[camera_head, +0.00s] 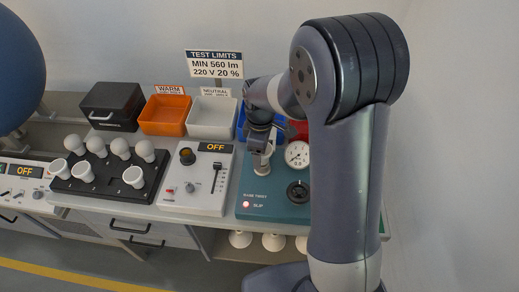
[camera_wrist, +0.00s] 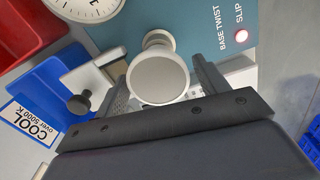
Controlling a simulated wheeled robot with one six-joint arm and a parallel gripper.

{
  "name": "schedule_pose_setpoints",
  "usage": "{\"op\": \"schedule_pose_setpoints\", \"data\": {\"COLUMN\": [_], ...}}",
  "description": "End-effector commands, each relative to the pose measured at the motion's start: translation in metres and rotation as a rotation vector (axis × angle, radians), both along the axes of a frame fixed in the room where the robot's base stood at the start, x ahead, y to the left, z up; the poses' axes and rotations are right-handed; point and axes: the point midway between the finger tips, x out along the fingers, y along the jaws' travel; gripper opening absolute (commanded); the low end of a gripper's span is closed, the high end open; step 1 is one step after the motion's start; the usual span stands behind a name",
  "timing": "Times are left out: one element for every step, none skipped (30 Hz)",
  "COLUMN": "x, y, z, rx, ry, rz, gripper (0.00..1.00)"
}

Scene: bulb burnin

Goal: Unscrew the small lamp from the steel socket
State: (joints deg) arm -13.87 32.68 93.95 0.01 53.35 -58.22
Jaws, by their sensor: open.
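In the wrist view the lamp (camera_wrist: 158,82) shows its round, pale grey face, with a white rim. Behind it a pale neck or collar (camera_wrist: 157,39) meets the teal base-twist unit (camera_wrist: 195,22); I cannot tell there where lamp ends and steel socket begins. My gripper (camera_wrist: 161,74) is open, one finger on each side of the lamp, with a visible gap at both sides. In the head view my gripper (camera_head: 258,143) is over the teal unit (camera_head: 262,208), and my arm hides much of that spot. The unit's red SLIP light (camera_head: 246,204) is lit.
A pressure gauge (camera_head: 297,154) and black knob (camera_head: 298,191) sit on the teal unit. A white control box (camera_head: 197,190) reading OFF and a black lamp rack (camera_head: 108,180) stand to the left. Orange (camera_head: 165,116), white (camera_head: 212,119), blue (camera_wrist: 48,95) and red (camera_wrist: 25,35) bins are near.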

Motion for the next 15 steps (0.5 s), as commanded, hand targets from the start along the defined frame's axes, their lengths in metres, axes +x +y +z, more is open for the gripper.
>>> {"op": "schedule_pose_setpoints", "data": {"x": [0.0004, 0.0005, 0.0007, 0.0009, 0.0011, 0.0013, 0.0014, 0.0015, 0.0017, 0.0019, 0.0021, 0.0023, 0.0024, 0.0026, 0.0028], "y": [-0.0005, -0.0008, -0.0012, -0.0014, -0.0016, -0.002, -0.0022, -0.0024, -0.0028, -0.003, -0.0033, -0.0036, -0.0038, -0.0041, -0.0045], "z": [0.0, 0.0, 0.0, 0.0, 0.0, 0.0, 0.0, 0.0, 0.0, 0.0, 0.0, 0.0, 0.0, 0.0, 0.0], "rx": [0.0, 0.0, 0.0, 0.0, 0.0, 0.0, 0.0, 0.0, 0.0, 0.0, 0.0, 0.0, 0.0, 0.0, 0.0], "ry": [0.0, 0.0, 0.0, 0.0, 0.0, 0.0, 0.0, 0.0, 0.0, 0.0, 0.0, 0.0, 0.0, 0.0, 0.0], "rz": [-0.053, -0.088, -0.134, -0.168, -0.202, -0.247, -0.282, -0.316, -0.362, -0.396, -0.43, -0.476, -0.51, -0.545, -0.59], "gripper": [0.69, 0.69, 0.69, 0.69, 0.69, 0.69, 0.69, 0.69, 0.69, 0.69, 0.69, 0.69, 0.69, 0.69, 0.69]}}
